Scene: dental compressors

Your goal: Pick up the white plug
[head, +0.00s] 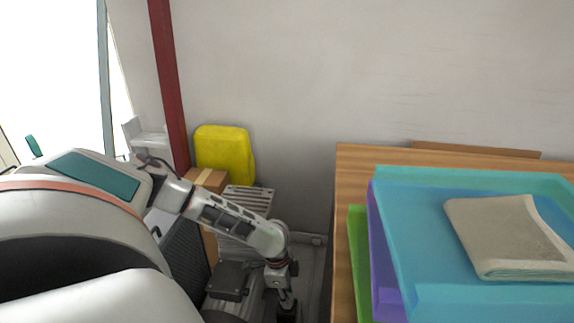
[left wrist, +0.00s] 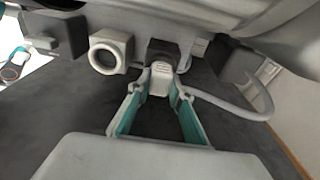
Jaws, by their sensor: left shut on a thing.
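The white plug (left wrist: 160,80) shows in the left wrist view, just beyond the middle of the picture, between the tips of two teal-lined fingers. My left gripper (left wrist: 160,92) is shut on it, one finger on each side. In the head view my left gripper (head: 288,308) points down at the bottom, in the gap between the compressor unit and the table; the plug cannot be made out there. My right gripper is in neither view.
A pale cable (left wrist: 235,112) loops right of the plug. A white ring-shaped fitting (left wrist: 108,52) is left of it. A dark compressor part (head: 230,280) stands left of my gripper, and a wooden table (head: 345,215) with stacked trays (head: 410,260) is on the right. A yellow container (head: 224,152) stands behind.

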